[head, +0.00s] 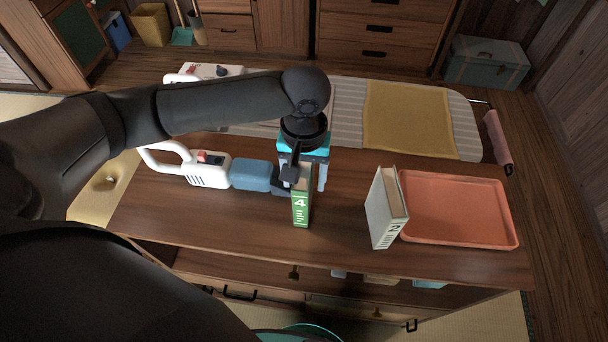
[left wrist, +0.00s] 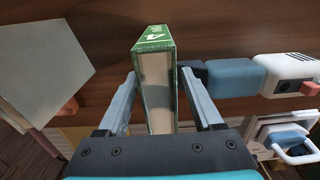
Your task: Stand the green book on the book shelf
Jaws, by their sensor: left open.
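The green book (head: 301,208), marked 4, stands upright on the wooden table top (head: 240,222). It also shows in the left wrist view (left wrist: 154,50). My left gripper (head: 305,178) is open above and around it. In the left wrist view its two fingers (left wrist: 157,95) lie on either side of the book, with small gaps visible. No separate book shelf is clearly identifiable; the table has an open space below its top, with a few pale and blue items (head: 430,284) partly showing at the front. My right gripper is not in view.
A white book (head: 386,212) marked 2 stands right of the green book, beside an orange tray (head: 458,208). A white and blue handheld vacuum (head: 250,174) lies close on the left. Behind is an ironing board with a yellow cloth (head: 408,118). Bare table lies between the books.

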